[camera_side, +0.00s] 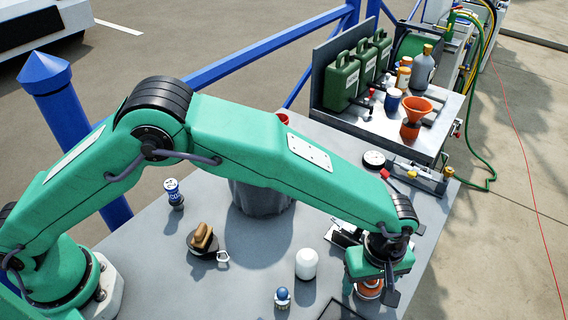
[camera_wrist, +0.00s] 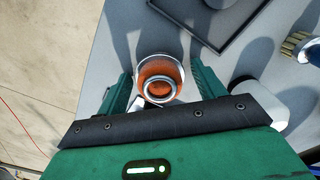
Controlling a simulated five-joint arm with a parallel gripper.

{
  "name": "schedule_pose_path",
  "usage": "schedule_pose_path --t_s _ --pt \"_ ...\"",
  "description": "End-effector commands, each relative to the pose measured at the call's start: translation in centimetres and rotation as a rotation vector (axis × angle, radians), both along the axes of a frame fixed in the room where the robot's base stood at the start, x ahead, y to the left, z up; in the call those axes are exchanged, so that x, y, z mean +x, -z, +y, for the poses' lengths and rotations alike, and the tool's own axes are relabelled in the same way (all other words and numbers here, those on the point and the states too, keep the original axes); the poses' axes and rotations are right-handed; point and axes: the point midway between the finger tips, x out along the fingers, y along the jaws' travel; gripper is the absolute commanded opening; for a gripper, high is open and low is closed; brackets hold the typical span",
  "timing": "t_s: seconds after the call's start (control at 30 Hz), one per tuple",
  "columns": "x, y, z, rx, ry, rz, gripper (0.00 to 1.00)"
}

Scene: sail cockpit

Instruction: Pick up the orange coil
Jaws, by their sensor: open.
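The orange coil (camera_side: 369,289) is on the grey table near its right side, under my gripper (camera_side: 372,276), which partly hides it in the side view. In the wrist view the coil (camera_wrist: 160,82) shows as an orange round thing with pale rings, seen almost end-on. My gripper (camera_wrist: 161,92) is open, with one green finger on each side of the coil. A gap seems to show beside the fingers; whether either one touches the coil I cannot tell.
A white rounded container (camera_side: 306,264) and a blue-topped brush (camera_side: 282,298) stand left of my gripper. A dark tray (camera_side: 340,311) lies at the front. A raised metal shelf (camera_side: 432,146) with green cans (camera_side: 341,82) and an orange funnel (camera_side: 415,108) is behind.

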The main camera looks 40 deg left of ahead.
Motion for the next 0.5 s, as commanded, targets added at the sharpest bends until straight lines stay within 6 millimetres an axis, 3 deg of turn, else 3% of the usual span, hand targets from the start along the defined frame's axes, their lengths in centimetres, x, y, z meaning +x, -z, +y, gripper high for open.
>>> schedule_pose_path --t_s 0.13,0.37,0.5 --pt "0.01 -0.04 -0.01 0.000 0.000 0.000 0.69" --pt "0.01 -0.05 -0.01 0.000 0.000 0.000 0.25" --pt "0.03 -0.09 -0.03 -0.001 0.000 -0.001 0.25"
